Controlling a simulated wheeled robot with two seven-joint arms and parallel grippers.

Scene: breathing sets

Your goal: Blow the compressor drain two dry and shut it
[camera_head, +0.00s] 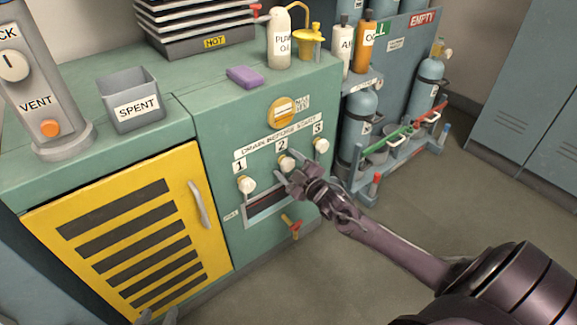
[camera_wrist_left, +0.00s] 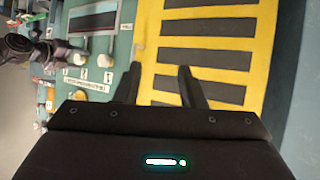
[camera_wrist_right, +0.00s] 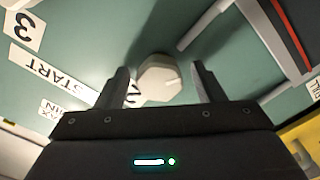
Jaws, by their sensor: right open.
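The drain two knob (camera_head: 286,162), cream and faceted, sits under the label 2 on the green compressor cabinet's front. My right gripper (camera_head: 290,180) is just in front of it. In the right wrist view the knob (camera_wrist_right: 160,79) shows between the open fingers of my right gripper (camera_wrist_right: 162,85); I cannot tell whether they touch it. Drain knobs one (camera_head: 246,185) and three (camera_head: 321,145) stand on either side. A dark sight window (camera_head: 266,205) lies below, partly hidden by my gripper. My left gripper (camera_wrist_left: 160,85) is open and empty, facing the yellow louvred panel (camera_wrist_left: 205,55).
A red and yellow handle (camera_head: 292,227) is below the window. A grey SPENT bin (camera_head: 132,101), purple sponge (camera_head: 244,77) and bottle (camera_head: 279,40) stand on top. Gas cylinders (camera_head: 361,120) stand right; the floor before them is clear.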

